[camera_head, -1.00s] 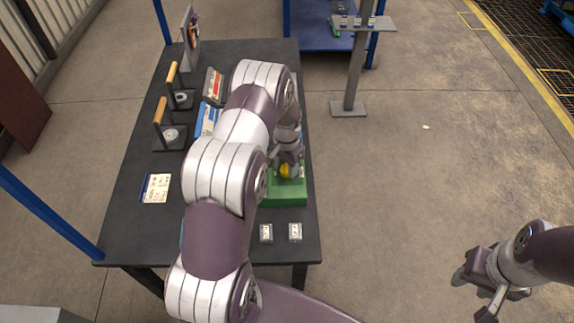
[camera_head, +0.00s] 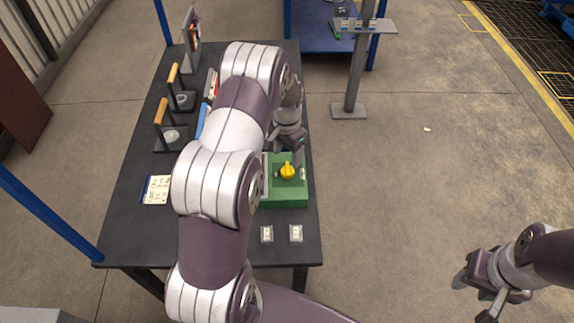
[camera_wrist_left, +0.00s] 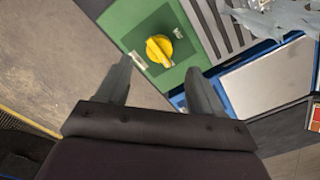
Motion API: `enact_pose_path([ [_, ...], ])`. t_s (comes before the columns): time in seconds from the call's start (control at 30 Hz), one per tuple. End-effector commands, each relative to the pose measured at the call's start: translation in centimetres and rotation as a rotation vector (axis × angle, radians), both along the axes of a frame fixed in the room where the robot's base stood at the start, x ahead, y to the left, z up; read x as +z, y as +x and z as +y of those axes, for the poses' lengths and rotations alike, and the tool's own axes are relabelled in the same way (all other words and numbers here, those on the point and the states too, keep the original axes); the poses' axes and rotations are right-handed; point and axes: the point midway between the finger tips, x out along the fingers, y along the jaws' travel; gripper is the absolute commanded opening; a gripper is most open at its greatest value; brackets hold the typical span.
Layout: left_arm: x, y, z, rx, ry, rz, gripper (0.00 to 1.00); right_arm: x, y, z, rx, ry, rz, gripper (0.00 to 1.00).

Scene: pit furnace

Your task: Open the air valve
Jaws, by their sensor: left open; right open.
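The air valve is a yellow knob (camera_head: 287,171) on a green box (camera_head: 285,200) at the right side of the dark table. In the left wrist view the yellow knob (camera_wrist_left: 159,49) sits on a dark square plate, ahead of and between my fingertips. My left gripper (camera_wrist_left: 158,80) is open and empty, apart from the knob. In the head view my left gripper (camera_head: 290,150) is just beyond the knob, partly hidden by its own arm. My right gripper (camera_head: 478,285) is open and empty over the floor at the lower right.
Two levers with wooden handles (camera_head: 161,111) stand at the table's left. A label card (camera_head: 156,189) lies near the left edge, and two small tags (camera_head: 267,234) lie in front of the box. A grey post (camera_head: 353,85) stands on the floor beyond.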

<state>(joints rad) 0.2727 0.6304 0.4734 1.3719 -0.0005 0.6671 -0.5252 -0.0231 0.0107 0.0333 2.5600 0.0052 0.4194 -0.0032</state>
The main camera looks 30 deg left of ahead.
Motion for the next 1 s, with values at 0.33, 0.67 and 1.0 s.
enact_pose_path([
  [0.33,5.6,-0.1,0.0,-0.001,0.000,0.002,0.67,-0.4,0.0,0.0,0.000,0.000,0.000,0.43],
  [0.67,5.7,-0.1,0.0,-0.001,-0.001,0.003,0.67,-0.4,0.0,0.0,0.000,0.000,0.000,0.43],
  [1.0,4.5,-3.7,-1.4,0.215,-0.002,0.011,0.67,-0.3,0.0,0.0,0.000,0.000,0.000,0.43],
])
